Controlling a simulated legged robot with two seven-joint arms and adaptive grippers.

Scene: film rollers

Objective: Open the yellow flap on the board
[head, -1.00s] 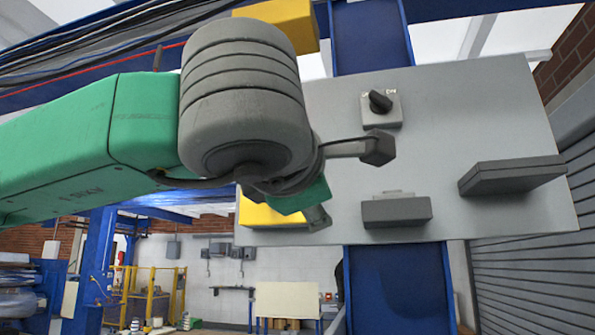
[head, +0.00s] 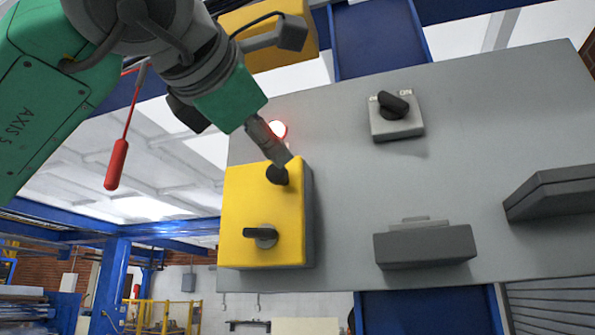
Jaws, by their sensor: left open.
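The yellow flap (head: 242,205) is the front of a box at the lower left of the grey board (head: 340,190). It looks shut, with a black handle (head: 262,236) on its lower part. My left gripper (head: 283,103) comes in from the upper left with its fingers spread and nothing between them. Its lower finger reaches the flap's upper right corner, where a dark round piece shows; I cannot tell whether it touches. My right gripper is not in view.
A black rotary switch (head: 394,103) sits at the board's upper middle. A grey box (head: 425,246) and a dark slanted panel (head: 551,193) stick out to the right. A red light (head: 277,129) glows above the flap. A red pendant (head: 117,165) hangs at left.

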